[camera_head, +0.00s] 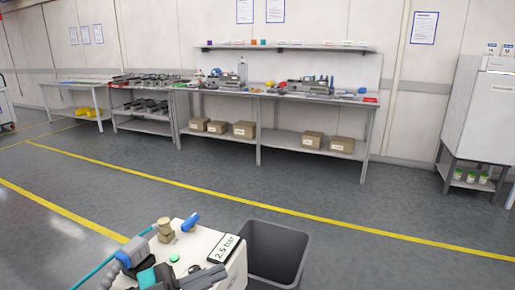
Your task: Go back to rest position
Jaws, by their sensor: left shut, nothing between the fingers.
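My left gripper (212,273) shows at the bottom edge, dark grey, in front of a white unit. It is shut with nothing in it. Part of my left arm, grey and teal, shows to its left and is cut off by the frame. My right gripper is not in view.
The white unit (236,258) carries a "2.5 bar" label, a brass fitting (165,230) and a blue-handled part (190,221). A dark grey bin (277,243) stands right beside it. Workbenches (258,141) line the back wall, and a white cabinet (483,110) stands right. The floor between is clear.

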